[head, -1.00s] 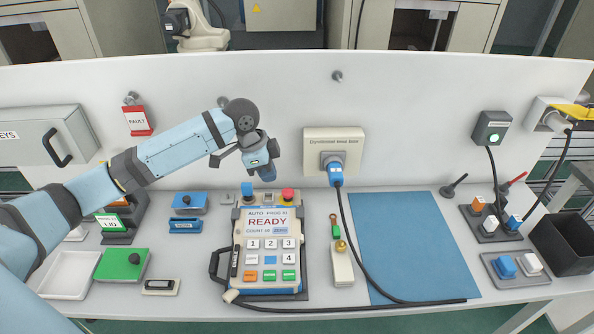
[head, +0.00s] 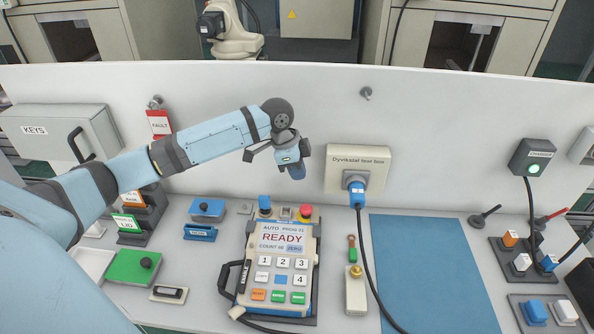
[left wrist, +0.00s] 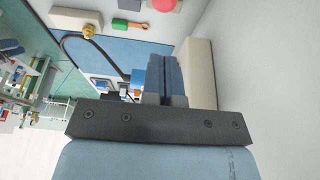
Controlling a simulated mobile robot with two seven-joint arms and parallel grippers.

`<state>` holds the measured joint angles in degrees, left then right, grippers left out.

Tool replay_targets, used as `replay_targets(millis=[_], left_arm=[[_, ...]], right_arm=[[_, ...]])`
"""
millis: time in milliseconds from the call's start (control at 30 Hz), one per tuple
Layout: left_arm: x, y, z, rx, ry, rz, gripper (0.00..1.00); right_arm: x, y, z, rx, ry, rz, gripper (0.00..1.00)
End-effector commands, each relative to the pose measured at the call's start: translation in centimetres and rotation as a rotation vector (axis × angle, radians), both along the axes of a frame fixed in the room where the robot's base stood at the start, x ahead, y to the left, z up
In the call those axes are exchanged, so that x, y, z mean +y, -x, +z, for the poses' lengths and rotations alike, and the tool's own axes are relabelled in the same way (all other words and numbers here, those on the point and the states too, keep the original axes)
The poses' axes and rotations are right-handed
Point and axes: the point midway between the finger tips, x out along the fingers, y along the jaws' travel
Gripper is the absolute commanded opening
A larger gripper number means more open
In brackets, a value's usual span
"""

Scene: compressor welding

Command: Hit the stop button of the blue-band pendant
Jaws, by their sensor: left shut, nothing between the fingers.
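The blue-band pendant (head: 281,251) stands on the table in the head view, its screen reading READY, with a numbered keypad below. Its red stop button (head: 305,211) sits on the top edge at the right, beside a blue knob (head: 264,203) at the top left. The red button also shows at the top of the left wrist view (left wrist: 165,5), cut off by the frame edge. My left gripper (head: 297,174) is shut and empty. It hangs in the air above the pendant's top edge, apart from the button. My right gripper is not in view.
The test box (head: 376,177) with a blue plug and black cable is on the wall to the right. A blue mat (head: 432,270) lies right of the pendant. A green block (head: 133,267) and blue parts are at left.

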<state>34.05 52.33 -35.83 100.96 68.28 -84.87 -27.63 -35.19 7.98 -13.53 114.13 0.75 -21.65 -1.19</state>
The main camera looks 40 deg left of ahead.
Motion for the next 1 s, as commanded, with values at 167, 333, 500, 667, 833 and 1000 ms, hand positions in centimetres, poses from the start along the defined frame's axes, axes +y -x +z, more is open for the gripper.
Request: replay_targets(millis=[167,333,500,667,833,1000], left_arm=[[-1.1,-0.5,-3.8,0.004,0.002,0.001,0.00],[-1.7,-1.0,-7.0,0.003,0.001,0.001,0.00],[-1.6,-0.9,-9.3,0.002,0.000,0.000,0.00],[-1.6,-0.9,-10.3,0.000,0.000,0.000,0.00],[-1.6,-0.9,-10.5,-0.001,-0.001,0.000,0.00],[-1.6,-0.9,-10.5,0.000,0.000,0.000,0.00]], right_arm=[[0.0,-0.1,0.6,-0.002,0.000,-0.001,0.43],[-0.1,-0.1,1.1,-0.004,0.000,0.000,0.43],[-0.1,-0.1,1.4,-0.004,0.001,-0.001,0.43],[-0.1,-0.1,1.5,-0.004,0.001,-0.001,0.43],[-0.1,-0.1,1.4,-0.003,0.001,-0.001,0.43],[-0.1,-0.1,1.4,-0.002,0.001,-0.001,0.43]])
